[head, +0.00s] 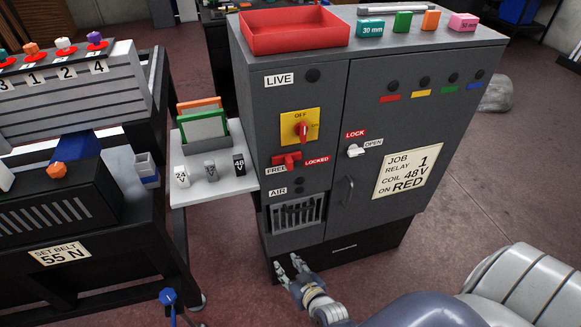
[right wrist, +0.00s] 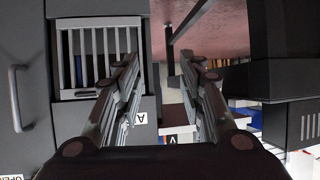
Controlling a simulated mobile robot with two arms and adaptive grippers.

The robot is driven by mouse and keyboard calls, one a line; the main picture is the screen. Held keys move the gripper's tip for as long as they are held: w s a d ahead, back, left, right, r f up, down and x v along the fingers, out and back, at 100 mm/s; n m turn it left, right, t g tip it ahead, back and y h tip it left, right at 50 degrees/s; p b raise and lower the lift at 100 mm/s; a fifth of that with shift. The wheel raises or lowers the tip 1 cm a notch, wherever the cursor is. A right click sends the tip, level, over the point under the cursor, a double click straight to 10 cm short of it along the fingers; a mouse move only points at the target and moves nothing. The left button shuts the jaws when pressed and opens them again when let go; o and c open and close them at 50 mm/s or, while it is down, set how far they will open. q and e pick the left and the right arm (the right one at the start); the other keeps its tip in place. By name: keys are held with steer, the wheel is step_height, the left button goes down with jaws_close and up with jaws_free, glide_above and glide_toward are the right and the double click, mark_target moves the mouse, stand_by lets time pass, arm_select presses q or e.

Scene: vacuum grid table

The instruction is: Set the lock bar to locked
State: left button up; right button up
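The lock bar (head: 287,160) is a small red handle on the front of the dark grey cabinet, between the FREE label (head: 276,171) and the LOCKED label (head: 317,160). Which end it is set to is hard to tell; it sits nearer FREE. My right gripper (head: 291,264) is open and empty, low in front of the cabinet, below the lock bar and apart from it. In the right wrist view its two fingers (right wrist: 160,75) are spread. The lock bar is not seen there. My left gripper is not in view.
A yellow plate with a red OFF switch (head: 301,128) sits above the bar. A barred vent (head: 297,213) is below, also in the right wrist view (right wrist: 95,60). A white shelf (head: 215,190) juts out at left. The cabinet door has a white lock knob (head: 355,151) and handle.

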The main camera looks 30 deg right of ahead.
steer(key=w+d+r+m+t+h, duration=0.1)
steer(key=w+d+r+t, duration=0.1)
steer(key=r, duration=0.5)
steer(key=w+d+r+t+h, duration=0.1)
steer(key=w+d+r, duration=0.15)
steer(key=r, duration=0.45)
steer(key=m+t+h, duration=0.1)
steer(key=t+h, duration=0.1)
glide_toward(291, 168)
steer(key=p+x, duration=0.2)
steer(key=x, duration=0.8)
jaws_close()
